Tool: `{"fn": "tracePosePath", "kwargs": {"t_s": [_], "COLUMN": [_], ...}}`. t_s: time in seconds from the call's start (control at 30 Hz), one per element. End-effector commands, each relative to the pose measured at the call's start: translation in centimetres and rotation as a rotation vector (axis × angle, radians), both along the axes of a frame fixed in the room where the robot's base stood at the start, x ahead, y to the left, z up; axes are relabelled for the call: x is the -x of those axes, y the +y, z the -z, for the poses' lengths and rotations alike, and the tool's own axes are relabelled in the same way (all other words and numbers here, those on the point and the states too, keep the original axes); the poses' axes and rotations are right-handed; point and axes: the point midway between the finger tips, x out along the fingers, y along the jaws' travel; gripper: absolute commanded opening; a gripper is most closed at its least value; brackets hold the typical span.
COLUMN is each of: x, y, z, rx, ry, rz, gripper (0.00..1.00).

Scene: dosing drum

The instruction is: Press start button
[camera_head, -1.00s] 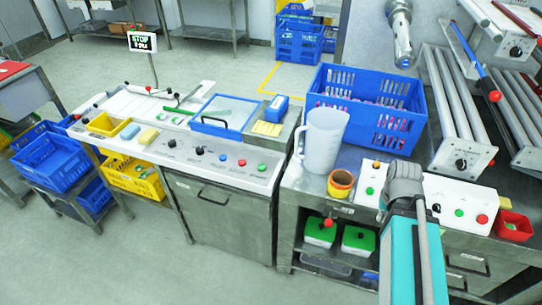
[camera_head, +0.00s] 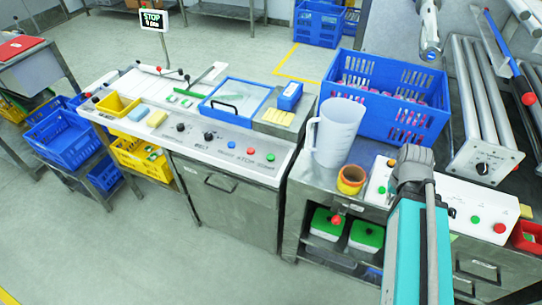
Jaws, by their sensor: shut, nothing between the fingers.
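A white control panel (camera_head: 457,205) on the right counter carries a green button (camera_head: 475,219), a red button (camera_head: 499,228), another green button (camera_head: 381,190) and an orange button (camera_head: 391,163). The left counter's panel has a green button (camera_head: 271,157), a red button (camera_head: 250,151) and a blue button (camera_head: 231,145). I cannot read which one is labelled start. My gripper (camera_head: 411,163) is the grey end beyond my teal arm. It appears over the right panel, covering its middle, shut and empty. Its fingertips are hidden, and I cannot tell whether it touches anything.
A white jug (camera_head: 338,132) and an orange-yellow roll (camera_head: 351,179) stand left of the gripper. A blue crate (camera_head: 388,95) is behind. A metal roller unit (camera_head: 482,110) stands at the back right. A sign (camera_head: 153,20) reads STOP. Floor is clear at the front left.

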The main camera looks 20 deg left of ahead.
Motion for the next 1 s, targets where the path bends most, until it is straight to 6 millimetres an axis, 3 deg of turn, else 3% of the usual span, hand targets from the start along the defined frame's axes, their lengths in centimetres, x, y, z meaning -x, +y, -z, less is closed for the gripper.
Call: {"fn": "tracePosePath", "kwargs": {"t_s": [0.27, 0.47, 0.77, 1.0], "x": [-1.3, -4.1, -9.6, -13.1], "y": [1.0, 3.2, 10.3, 17.6], "z": [0.4, 1.2, 2.2, 2.7], "rx": [0.029, 0.096, 0.231, 0.321], "ry": [-0.013, -0.049, -0.157, -0.271], "rz": [-0.013, -0.048, -0.117, -0.177], "gripper": [0.00, 0.00, 0.00, 0.00]}}
